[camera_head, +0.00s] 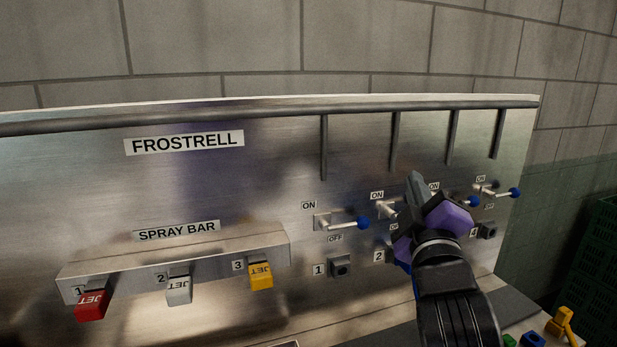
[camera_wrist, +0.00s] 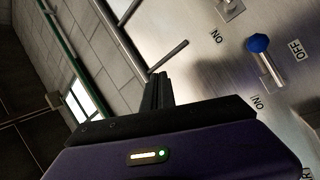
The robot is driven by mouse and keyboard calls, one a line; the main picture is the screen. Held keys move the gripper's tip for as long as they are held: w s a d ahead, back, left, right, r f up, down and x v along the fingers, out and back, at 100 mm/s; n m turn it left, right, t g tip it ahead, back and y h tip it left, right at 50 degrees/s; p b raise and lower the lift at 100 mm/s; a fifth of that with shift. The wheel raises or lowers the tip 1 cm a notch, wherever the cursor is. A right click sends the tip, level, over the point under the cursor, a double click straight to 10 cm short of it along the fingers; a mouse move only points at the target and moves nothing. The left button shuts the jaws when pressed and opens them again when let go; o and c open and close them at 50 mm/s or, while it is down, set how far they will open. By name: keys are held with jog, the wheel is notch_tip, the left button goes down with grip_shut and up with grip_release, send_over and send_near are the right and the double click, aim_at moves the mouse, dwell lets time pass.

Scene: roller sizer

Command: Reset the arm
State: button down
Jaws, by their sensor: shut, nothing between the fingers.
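My arm comes up from the lower right in the head view, and my gripper (camera_head: 416,184) is in front of the steel panel (camera_head: 270,180), near the second and third switches. Its fingers are shut with nothing between them. In the wrist view the shut fingers (camera_wrist: 159,92) point up past the purple gripper body, with the panel to the right. I cannot tell whether the fingertips touch the panel. My arm hides part of the third switch and the sockets below it.
Blue-tipped switches (camera_head: 362,223) with ON and OFF labels line the panel. A spray bar (camera_head: 180,258) with red, grey and yellow JET blocks sits at left. Dark vertical bars hang above the switches. A green crate (camera_head: 597,255) stands at right. Colored pieces (camera_head: 563,325) lie lower right.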

jog(key=s+a+f+m+y, duration=0.25)
jog(key=s+f+m, duration=0.45)
jog(key=s+f, duration=1.15)
jog(key=s+d+f+m+g, duration=0.1)
jog(key=s+f, duration=0.4)
jog(key=s, duration=0.5)
jog(key=s+d+f+m+g+b, duration=0.1)
jog(key=s+f+g, duration=0.2)
jog(key=s, duration=0.7)
jog(key=s+d+f+m+g+b, duration=0.1)
jog(key=s+d+f+g, duration=0.1)
jog(key=s+f, duration=0.5)
jog(key=s, duration=0.3)
jog(key=shift+s+f+m, duration=0.15)
jog(key=shift+f+m, duration=0.15)
